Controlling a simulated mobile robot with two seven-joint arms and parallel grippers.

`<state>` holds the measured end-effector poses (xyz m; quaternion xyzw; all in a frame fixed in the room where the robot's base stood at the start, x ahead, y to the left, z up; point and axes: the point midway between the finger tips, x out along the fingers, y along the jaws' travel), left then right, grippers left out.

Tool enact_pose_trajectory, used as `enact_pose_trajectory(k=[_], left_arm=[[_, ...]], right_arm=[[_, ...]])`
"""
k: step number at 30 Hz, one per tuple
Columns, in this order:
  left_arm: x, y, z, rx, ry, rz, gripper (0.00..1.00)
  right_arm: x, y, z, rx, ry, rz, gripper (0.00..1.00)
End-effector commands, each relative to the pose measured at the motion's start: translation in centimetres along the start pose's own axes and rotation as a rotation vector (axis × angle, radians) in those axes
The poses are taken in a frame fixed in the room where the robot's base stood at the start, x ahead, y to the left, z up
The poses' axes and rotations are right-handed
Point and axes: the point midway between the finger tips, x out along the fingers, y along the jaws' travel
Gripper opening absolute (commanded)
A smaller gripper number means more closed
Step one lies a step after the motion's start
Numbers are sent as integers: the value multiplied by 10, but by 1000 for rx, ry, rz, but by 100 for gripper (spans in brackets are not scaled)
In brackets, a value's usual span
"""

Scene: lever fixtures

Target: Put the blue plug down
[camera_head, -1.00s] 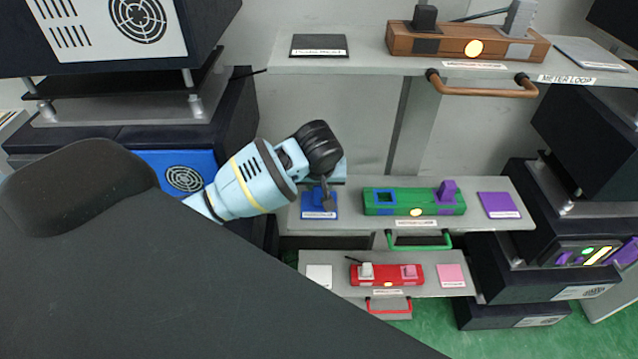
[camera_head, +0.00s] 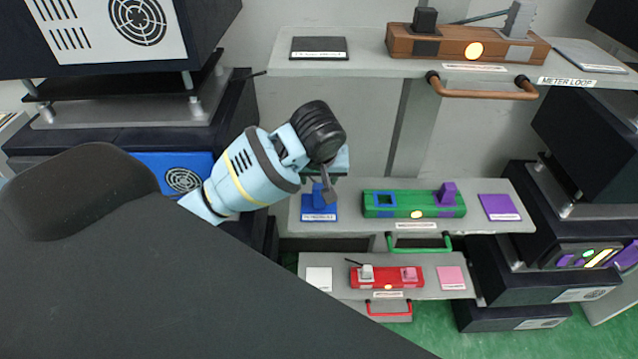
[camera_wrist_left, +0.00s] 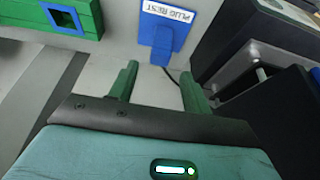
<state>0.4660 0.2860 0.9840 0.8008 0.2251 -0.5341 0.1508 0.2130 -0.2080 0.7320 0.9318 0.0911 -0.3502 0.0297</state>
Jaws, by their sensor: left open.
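The blue plug (camera_head: 318,194) stands on the blue plug rest pad (camera_head: 320,215) at the left end of the middle shelf. In the left wrist view the plug (camera_wrist_left: 162,42) sits on the pad (camera_wrist_left: 181,24) labelled "PLUG REST". My left gripper (camera_head: 329,188) is close above and behind the plug in the head view. In the wrist view its green fingers (camera_wrist_left: 157,85) are apart, with nothing between them, and the plug lies beyond their tips. The green fixture (camera_head: 415,203) has a blue-rimmed empty socket (camera_head: 385,199) and a purple plug (camera_head: 447,191). My right gripper is not in view.
The middle shelf (camera_head: 480,182) also holds a purple pad (camera_head: 498,206). A red fixture (camera_head: 387,275) is on the shelf below, and a brown fixture (camera_head: 467,42) is above. Dark cabinets stand on both sides. A green handle (camera_head: 419,246) juts out in front.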

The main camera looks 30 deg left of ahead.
Motion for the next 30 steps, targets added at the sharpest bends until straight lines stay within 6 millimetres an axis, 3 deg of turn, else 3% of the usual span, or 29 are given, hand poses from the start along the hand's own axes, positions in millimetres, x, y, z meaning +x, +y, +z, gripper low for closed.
enact_pose_trajectory(k=[3,6,15,24,26,30], left_arm=[[-27,0,-3,2,9,3,49],[-42,0,-2,3,8,0,49],[-58,0,0,1,2,1,49],[-55,3,5,11,-8,15,49],[-47,8,11,30,-17,39,49],[-12,31,42,110,-46,160,49]], right_arm=[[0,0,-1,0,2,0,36],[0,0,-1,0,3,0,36],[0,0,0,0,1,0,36],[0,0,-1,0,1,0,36],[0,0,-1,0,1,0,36],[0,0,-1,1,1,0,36]])
